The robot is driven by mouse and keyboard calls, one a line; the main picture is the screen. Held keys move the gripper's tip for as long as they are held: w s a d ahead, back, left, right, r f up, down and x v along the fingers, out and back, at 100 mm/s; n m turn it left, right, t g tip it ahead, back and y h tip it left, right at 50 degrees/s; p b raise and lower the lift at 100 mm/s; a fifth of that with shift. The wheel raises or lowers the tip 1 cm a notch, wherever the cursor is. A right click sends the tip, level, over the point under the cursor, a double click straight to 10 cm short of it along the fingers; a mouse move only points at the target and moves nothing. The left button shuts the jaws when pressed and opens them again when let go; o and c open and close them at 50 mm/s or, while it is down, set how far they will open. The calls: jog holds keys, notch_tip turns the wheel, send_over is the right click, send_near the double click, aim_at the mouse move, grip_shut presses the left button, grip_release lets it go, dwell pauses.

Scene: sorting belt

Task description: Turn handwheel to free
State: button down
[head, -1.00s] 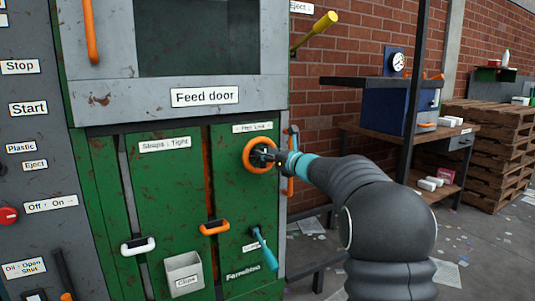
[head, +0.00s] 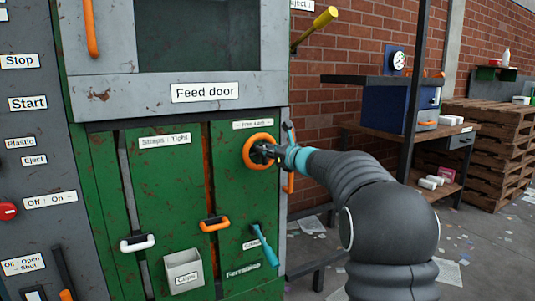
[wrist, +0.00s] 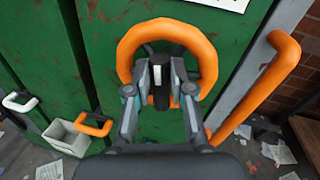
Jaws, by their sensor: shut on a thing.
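The orange handwheel (head: 250,142) is mounted on the green right-hand door of the machine, under a small white label (head: 253,125) reading something like "Free : Lock". The handwheel fills the upper middle of the wrist view (wrist: 126,50). My gripper (head: 264,152) reaches it from the right. In the wrist view, my gripper (wrist: 161,88) has its two fingers inside the ring, closed on the dark grip piece at the wheel's middle. The fingers hide part of the hub and the lower rim.
An orange vertical handle (wrist: 262,88) stands close to the right of the wheel. Orange (head: 215,224) and white (head: 137,243) door handles, a clips box (head: 184,271) and a teal lever (head: 264,246) are below. A workbench (head: 420,135) stands at right.

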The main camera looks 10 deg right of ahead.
jog(key=n+h+b, duration=0.1)
jog(key=n+b, duration=0.1)
jog(key=n, duration=0.1)
jog(key=a+f+n+h+b, duration=0.1)
jog(key=n+b, duration=0.2)
jog(key=n, duration=0.1)
jog(key=n+h+b, duration=0.1)
jog(key=n+b, duration=0.2)
jog(key=n, duration=0.1)
jog(key=shift+s+a+f+g, duration=0.15)
jog(key=shift+s+a+g, duration=0.15)
jog(key=shift+a, duration=0.1)
jog(key=shift+f+n+h+b, duration=0.15)
jog(key=shift+n+h+b, duration=0.25)
jog(key=shift+n+b, duration=0.75)
jog(key=shift+n, duration=0.35)
jog(key=c, duration=1)
grip_release()
